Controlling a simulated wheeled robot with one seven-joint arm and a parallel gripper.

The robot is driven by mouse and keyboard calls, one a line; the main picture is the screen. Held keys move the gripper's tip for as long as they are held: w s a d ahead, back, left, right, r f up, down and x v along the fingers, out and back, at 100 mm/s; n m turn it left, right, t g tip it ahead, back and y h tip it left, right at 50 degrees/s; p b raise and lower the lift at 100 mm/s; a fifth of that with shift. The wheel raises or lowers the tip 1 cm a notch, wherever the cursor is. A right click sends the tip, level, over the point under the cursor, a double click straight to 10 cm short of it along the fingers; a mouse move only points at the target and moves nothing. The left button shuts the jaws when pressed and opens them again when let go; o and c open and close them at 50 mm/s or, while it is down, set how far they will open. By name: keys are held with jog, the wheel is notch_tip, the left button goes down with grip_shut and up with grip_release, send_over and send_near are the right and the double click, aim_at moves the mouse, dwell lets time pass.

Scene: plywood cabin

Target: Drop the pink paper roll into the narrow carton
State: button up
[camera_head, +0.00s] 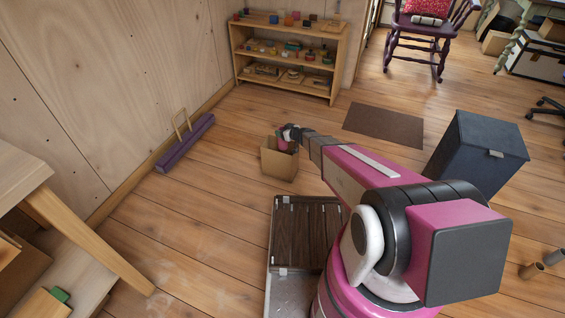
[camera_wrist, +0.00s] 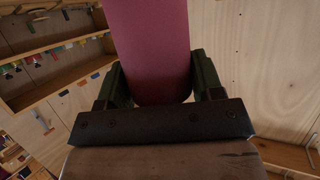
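The pink paper roll (camera_wrist: 150,45) fills the upper middle of the wrist view, between the two fingers of my gripper (camera_wrist: 155,85). The fingers press against both its sides, so my gripper is shut on it. In the head view a small bit of the pink roll (camera_head: 283,144) shows beside my gripper (camera_head: 287,134), at the carton's upper edge. The narrow carton (camera_head: 279,166) is an open brown box standing on the wooden floor. My gripper is at its opening in the picture. My arm covers part of that area, and I cannot tell how deep the roll sits.
A low wooden shelf (camera_head: 289,57) with small items stands against the back wall. A purple long object (camera_head: 186,143) lies by the left wall. A brown mat (camera_head: 384,125) and a dark bin (camera_head: 474,155) are to the right. Floor left of the carton is clear.

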jog(key=o, duration=0.3)
jog(key=shift+s, duration=0.1)
jog(key=v, duration=1)
jog(key=shift+s+d+r, duration=0.15)
jog(key=shift+d, duration=0.1)
jog(key=shift+r, duration=0.1)
